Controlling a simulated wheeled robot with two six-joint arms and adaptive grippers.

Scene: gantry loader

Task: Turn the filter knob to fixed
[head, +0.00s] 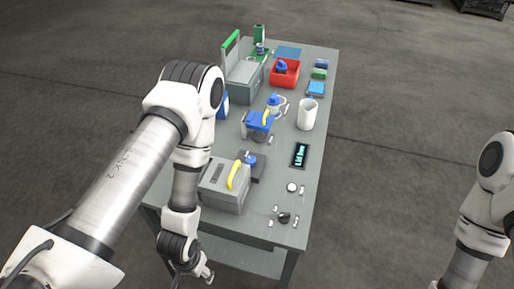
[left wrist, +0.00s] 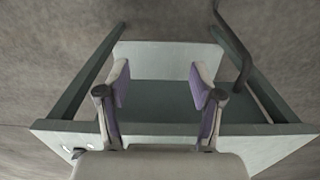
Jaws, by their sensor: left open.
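A black knob (head: 284,218) sits on the near right part of the grey table's top, with small pale labels around it. I take it to be the filter knob; the labels are too small to read. My left gripper (head: 205,276) is low beside the table's near end, left of the knob and apart from it. In the left wrist view, my left gripper (left wrist: 159,82) has its two fingers spread with nothing between them. A small dark thing (left wrist: 78,153) at the table edge there may be the knob. My right gripper is out of view; only that arm shows.
The table (head: 322,135) carries a grey box with a yellow handle (head: 224,188), a white button (head: 291,187), a lit display (head: 299,155), a white cup (head: 307,114) and a red bin (head: 285,73). Open floor lies right of the table.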

